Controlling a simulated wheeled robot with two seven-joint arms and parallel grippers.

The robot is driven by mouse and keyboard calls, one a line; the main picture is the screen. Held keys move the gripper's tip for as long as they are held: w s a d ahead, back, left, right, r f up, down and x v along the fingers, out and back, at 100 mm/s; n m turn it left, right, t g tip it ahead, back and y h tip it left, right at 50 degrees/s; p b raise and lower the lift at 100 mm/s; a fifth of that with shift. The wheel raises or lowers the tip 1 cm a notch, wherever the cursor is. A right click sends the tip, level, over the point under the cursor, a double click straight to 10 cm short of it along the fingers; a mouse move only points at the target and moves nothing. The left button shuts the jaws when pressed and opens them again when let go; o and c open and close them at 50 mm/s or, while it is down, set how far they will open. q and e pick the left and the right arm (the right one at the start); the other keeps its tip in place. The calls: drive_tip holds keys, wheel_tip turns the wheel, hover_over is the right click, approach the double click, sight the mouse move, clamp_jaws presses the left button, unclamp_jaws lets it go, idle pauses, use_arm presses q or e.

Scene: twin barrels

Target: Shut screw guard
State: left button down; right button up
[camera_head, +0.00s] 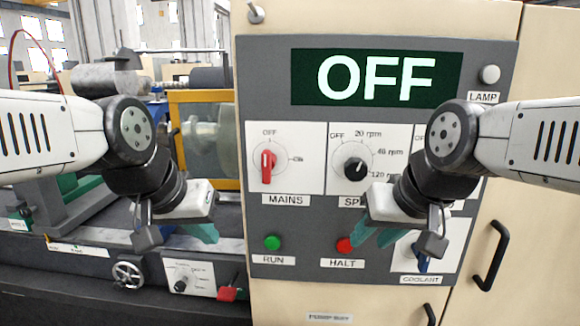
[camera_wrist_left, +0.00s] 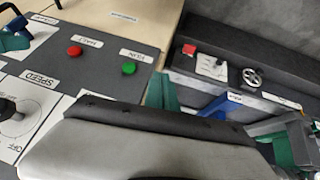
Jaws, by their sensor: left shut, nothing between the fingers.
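The screw guard (camera_head: 204,97), a yellow frame around a clear pane, stands left of the control cabinet in the head view. A pale rounded part shows through its pane. My left arm and wrist cover part of its left side and lower edge. My left gripper (camera_head: 203,233) is shut and empty, pointing down below the guard, just left of the cabinet. My right gripper (camera_head: 376,237) hangs in front of the control panel near the HALT button; the gap between its teal fingertips is unclear. I cannot make out the guard in the left wrist view.
The control panel (camera_head: 300,215) reads OFF; its red MAINS knob (camera_head: 265,162) points up to OFF. RUN (camera_head: 272,242) and HALT (camera_head: 344,246) buttons sit low on it. A handwheel (camera_head: 128,274) and a small knob plate (camera_head: 190,278) are below my left gripper.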

use_arm(q)
drive_tip(key=shift+s+d+f, duration=0.1)
drive_tip(key=shift+s+f, duration=0.1)
drive_tip(key=shift+s, duration=0.05)
idle(0.4)
drive_tip(key=w+a+r+n+y, duration=0.3)
drive_tip(key=w+a+n, duration=0.5)
drive_tip(key=w+a, duration=0.3)
drive_tip(key=w+a+r+n+y, duration=0.2)
drive_tip(key=w+a+n, duration=0.55)
drive_tip(key=w, duration=0.65)
drive_tip(key=w+a+f, duration=0.2)
drive_tip(key=w+f, duration=0.6)
drive_tip(key=w, duration=0.1)
drive_tip(key=shift+a, duration=0.25)
